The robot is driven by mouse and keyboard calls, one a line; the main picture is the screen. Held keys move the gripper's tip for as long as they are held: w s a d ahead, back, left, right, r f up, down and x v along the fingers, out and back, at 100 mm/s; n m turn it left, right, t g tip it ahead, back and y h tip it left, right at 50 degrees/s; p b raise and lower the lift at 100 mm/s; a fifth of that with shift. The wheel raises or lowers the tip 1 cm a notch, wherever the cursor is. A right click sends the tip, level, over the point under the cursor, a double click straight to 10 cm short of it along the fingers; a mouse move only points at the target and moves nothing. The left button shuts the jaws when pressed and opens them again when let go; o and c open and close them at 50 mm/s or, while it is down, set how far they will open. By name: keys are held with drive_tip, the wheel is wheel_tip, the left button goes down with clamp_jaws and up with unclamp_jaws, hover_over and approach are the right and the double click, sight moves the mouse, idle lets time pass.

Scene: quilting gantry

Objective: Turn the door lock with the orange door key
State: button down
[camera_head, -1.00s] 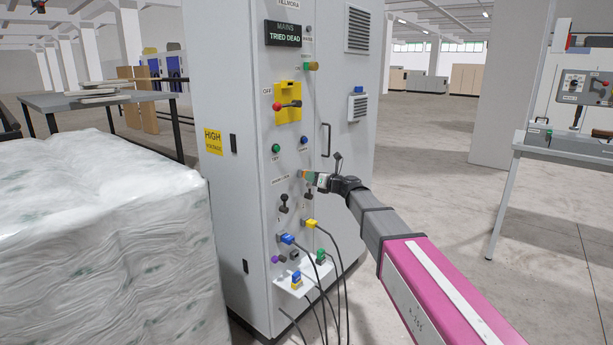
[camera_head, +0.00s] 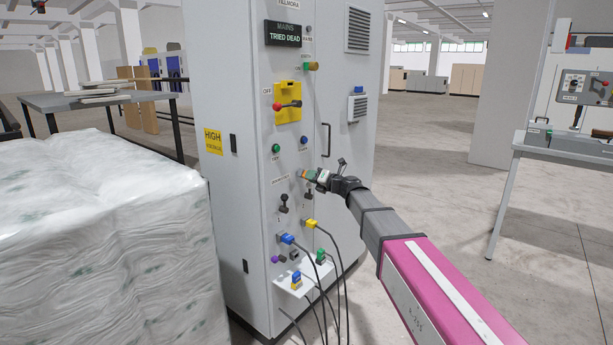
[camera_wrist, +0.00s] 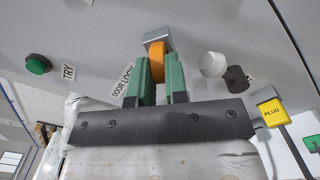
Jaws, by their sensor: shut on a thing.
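The orange door key (camera_wrist: 157,62) is between the two green fingers of my gripper (camera_wrist: 160,85) in the wrist view. Its far end meets a grey metal lock piece (camera_wrist: 156,40) on the cabinet face, beside the label reading DOOR LOCK (camera_wrist: 123,79). How deep the key sits in the lock is hidden.
Below my gripper, black switches (camera_head: 284,203) and plugs with hanging cables (camera_head: 340,270) stick out. A wrapped pallet (camera_head: 100,240) stands left.

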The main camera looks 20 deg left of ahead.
drive_tip(key=shift+m, duration=1.3)
drive_tip(key=m, duration=0.3)
drive_tip(key=shift+m, duration=0.4)
drive_tip(key=c, duration=1.1)
unclamp_jaws()
drive_tip(key=shift+o, duration=0.2)
drive_tip(key=v, duration=1)
drive_tip(key=shift+s+d, duration=0.2)
drive_tip(key=shift+d, duration=0.15)
drive_tip(key=shift+f, duration=0.1)
